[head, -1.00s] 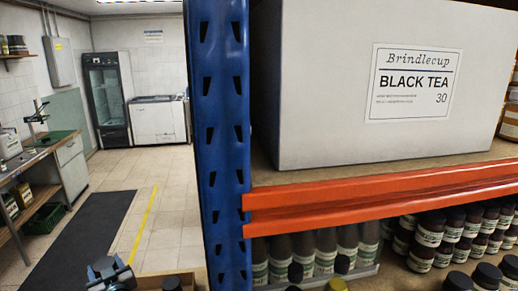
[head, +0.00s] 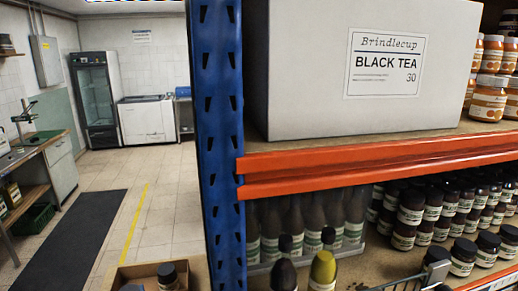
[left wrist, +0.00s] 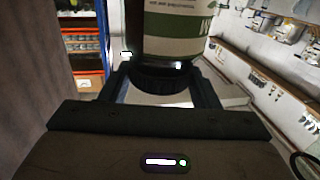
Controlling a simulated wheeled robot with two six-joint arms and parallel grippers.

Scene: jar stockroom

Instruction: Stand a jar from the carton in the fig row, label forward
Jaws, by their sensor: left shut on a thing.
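In the left wrist view my left gripper (left wrist: 162,92) is shut on a jar (left wrist: 172,28) with a dark lid and a cream label with a green band.
A blue upright (head: 217,130) and an orange beam (head: 370,165) frame the shelf. A Black Tea box (head: 310,90) and orange jars (head: 487,98) stand above. Dark bottles (head: 310,225) and a yellow-capped one (head: 323,268) stand below.

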